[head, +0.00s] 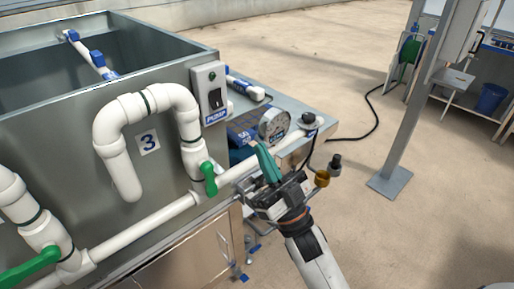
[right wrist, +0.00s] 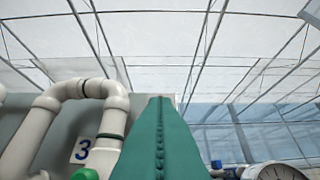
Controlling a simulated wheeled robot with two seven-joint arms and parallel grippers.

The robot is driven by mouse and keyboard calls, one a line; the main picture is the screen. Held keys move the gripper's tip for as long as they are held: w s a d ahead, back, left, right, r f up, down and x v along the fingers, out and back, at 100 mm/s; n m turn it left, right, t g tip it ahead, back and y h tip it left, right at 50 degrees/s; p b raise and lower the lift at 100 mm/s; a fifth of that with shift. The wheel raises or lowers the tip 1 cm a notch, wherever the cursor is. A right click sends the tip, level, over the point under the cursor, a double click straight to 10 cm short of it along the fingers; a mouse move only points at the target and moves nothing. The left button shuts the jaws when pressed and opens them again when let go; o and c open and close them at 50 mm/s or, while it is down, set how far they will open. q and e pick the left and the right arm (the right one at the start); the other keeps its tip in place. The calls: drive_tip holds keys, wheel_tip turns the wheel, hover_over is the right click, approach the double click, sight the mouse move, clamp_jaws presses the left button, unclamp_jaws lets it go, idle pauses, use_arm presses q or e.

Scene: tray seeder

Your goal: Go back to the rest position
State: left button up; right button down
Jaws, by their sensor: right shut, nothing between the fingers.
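My right gripper (head: 262,150) is shut and empty, its teal fingers pointing up and to the left in front of the tank's pipework. In the right wrist view the two fingers (right wrist: 160,105) meet along a seam with nothing between them. The gripper appears close to the round pressure gauge (head: 273,126) and the white horizontal pipe, though I cannot tell whether it touches. The gauge also shows at the lower right of the right wrist view (right wrist: 277,172). My left gripper is not in view.
A grey metal tank (head: 75,110) with white pipes stands at the left. A green valve handle (head: 209,179) is left of my right gripper. A pump switch box (head: 209,92) is on the tank. A grey post (head: 408,125) stands on the right.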

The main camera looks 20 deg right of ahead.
idle(0.5)
drive_tip(key=w+f+m+g+h, duration=0.2)
drive_tip(key=w+f+g+h, duration=0.1)
drive_tip(key=f, duration=0.8)
drive_tip(key=w+f+m+g+h, duration=0.1)
drive_tip(key=w+f+g+h, duration=0.15)
drive_tip(key=f, duration=0.85)
drive_tip(key=s+d+f+g+h, duration=0.1)
drive_tip(key=s+f+g, duration=0.25)
drive_tip(key=f, duration=0.85)
drive_tip(key=s+f+g+h, duration=0.15)
drive_tip(key=f+g, duration=0.25)
drive_tip(key=f, duration=0.9)
drive_tip(key=s+d+f+g, duration=0.1)
drive_tip(key=s+f+g, duration=0.3)
drive_tip(key=s+f, duration=0.4)
drive_tip(key=s+d+f+n+g+h, duration=0.1)
drive_tip(key=s+f+g, duration=0.3)
drive_tip(key=s, duration=1.3)
drive_tip(key=s+d+f+g, duration=0.2)
drive_tip(key=s+f+g, duration=0.2)
drive_tip(key=s+f, duration=0.8)
drive_tip(key=shift+s+d+f+h, duration=0.2)
drive_tip(key=shift+d+f+h, duration=0.1)
drive_tip(key=shift+d+f, duration=0.1)
